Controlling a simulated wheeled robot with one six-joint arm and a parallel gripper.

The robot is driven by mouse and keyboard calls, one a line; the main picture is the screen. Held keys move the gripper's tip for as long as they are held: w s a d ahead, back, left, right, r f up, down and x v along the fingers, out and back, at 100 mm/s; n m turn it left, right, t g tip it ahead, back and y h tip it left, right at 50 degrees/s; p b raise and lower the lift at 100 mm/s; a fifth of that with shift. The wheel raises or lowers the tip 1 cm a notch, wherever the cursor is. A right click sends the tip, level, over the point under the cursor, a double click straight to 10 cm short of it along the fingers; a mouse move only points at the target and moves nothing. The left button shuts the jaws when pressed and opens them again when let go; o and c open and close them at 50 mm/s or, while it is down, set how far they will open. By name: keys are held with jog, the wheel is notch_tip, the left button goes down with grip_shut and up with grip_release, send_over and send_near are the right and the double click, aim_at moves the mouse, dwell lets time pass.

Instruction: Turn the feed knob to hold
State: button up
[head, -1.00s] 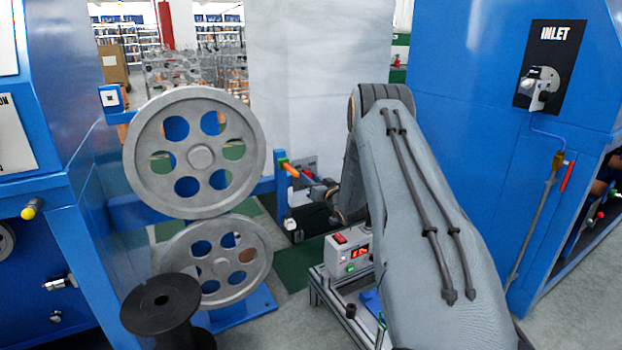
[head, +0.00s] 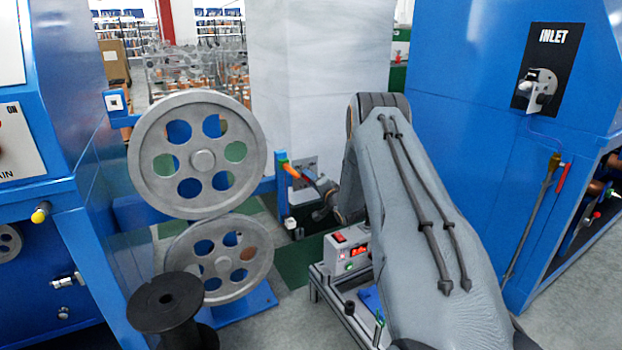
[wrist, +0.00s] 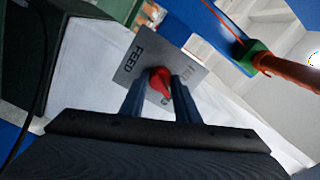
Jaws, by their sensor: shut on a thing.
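The feed knob (wrist: 159,79) is red and stands on a light grey plate (wrist: 138,61) marked FEED, seen tilted in the wrist view. My gripper (wrist: 161,84) has its two bluish fingers on either side of the knob and is shut on it. Part of the plate's other lettering is hidden behind the knob and fingers, so I cannot read the knob's setting. In the head view the plate (head: 304,166) shows small beyond the pulleys, and my wrist partly covers it.
Two grey pulley wheels (head: 197,155) on a blue frame stand left of my arm. An orange-and-green part (wrist: 262,58) sits close to the right of the plate. A small control box (head: 346,254) stands below my arm. A blue INLET cabinet (head: 480,130) rises at right.

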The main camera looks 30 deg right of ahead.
jog(key=shift+m, duration=1.4)
jog(key=o, duration=1)
jog(key=shift+d, duration=0.1)
jog(key=shift+o, duration=0.2)
jog(key=shift+s, duration=0.15)
jog(key=s+p, duration=0.1)
jog(key=s, duration=0.6)
jog(key=shift+s+p, duration=0.3)
jog(key=shift+p, duration=0.05)
jog(key=shift+d, duration=0.1)
